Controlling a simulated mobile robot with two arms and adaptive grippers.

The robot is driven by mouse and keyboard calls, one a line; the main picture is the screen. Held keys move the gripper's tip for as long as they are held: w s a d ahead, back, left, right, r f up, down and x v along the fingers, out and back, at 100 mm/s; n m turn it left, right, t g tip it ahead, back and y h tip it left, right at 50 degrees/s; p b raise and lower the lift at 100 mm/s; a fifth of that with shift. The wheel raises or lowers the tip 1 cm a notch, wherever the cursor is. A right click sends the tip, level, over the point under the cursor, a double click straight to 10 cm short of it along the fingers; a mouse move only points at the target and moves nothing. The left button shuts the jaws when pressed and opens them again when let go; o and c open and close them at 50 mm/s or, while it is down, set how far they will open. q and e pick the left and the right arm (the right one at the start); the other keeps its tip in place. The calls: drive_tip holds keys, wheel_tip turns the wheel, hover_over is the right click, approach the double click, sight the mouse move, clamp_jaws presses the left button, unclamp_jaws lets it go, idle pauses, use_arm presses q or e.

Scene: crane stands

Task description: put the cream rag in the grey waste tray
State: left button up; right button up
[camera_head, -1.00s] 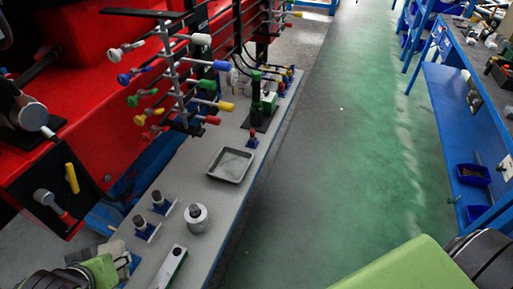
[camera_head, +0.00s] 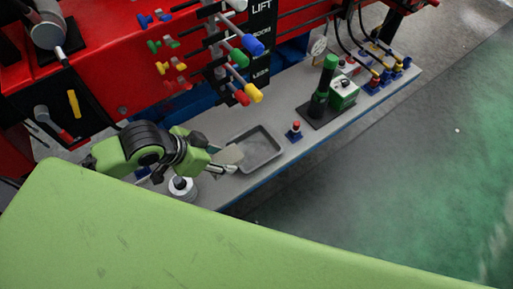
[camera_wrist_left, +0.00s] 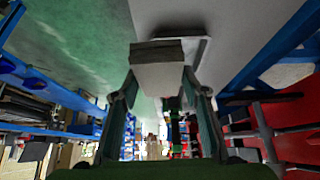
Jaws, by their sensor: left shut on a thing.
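The cream rag (camera_head: 231,154) is a small folded pad in the fingers of my left gripper (camera_head: 226,161). In the left wrist view the rag (camera_wrist_left: 160,75) sits between the two fingertips (camera_wrist_left: 158,88), and the gripper is shut on it. The grey waste tray (camera_head: 264,150) is a shallow rectangular tray on the light grey bench top. The rag is at the tray's left edge in the head view; its height above the tray is hard to tell. In the wrist view the tray (camera_wrist_left: 196,50) shows partly behind the rag. My right gripper is out of view.
A white round item (camera_head: 183,188) stands on the bench just below my left gripper. A small red-topped blue piece (camera_head: 294,131) and a green device (camera_head: 343,94) stand right of the tray. Coloured levers (camera_head: 240,75) jut out above the bench. My green arm link covers the foreground.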

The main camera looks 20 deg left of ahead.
use_arm(q)
drive_tip(key=shift+w+d+f, duration=0.15)
drive_tip(key=shift+w, duration=0.3)
drive_tip(key=shift+w+d+f, duration=0.1)
drive_tip(key=shift+w+f, duration=0.05)
drive_tip(key=shift+w, duration=0.25)
drive_tip(key=w+d+f, duration=0.1)
drive_tip(key=w+f, duration=0.1)
drive_tip(key=w, duration=0.1)
drive_tip(key=w+d+f+p, duration=0.1)
drive_tip(key=w+f, duration=0.2)
drive_tip(key=w+d+f+p, duration=0.1)
drive_tip(key=w+f, duration=0.2)
drive_tip(key=w, duration=0.1)
drive_tip(key=shift+w+d, duration=0.1)
drive_tip(key=shift+d, duration=0.05)
drive_tip(key=shift+w+d+f, duration=0.1)
drive_tip(key=shift+w+f, duration=0.25)
wheel_tip(320, 180, down, 4)
drive_tip(key=shift+w+d+r, duration=0.1)
drive_tip(key=shift+w+r, duration=0.05)
drive_tip(key=shift+r, duration=0.05)
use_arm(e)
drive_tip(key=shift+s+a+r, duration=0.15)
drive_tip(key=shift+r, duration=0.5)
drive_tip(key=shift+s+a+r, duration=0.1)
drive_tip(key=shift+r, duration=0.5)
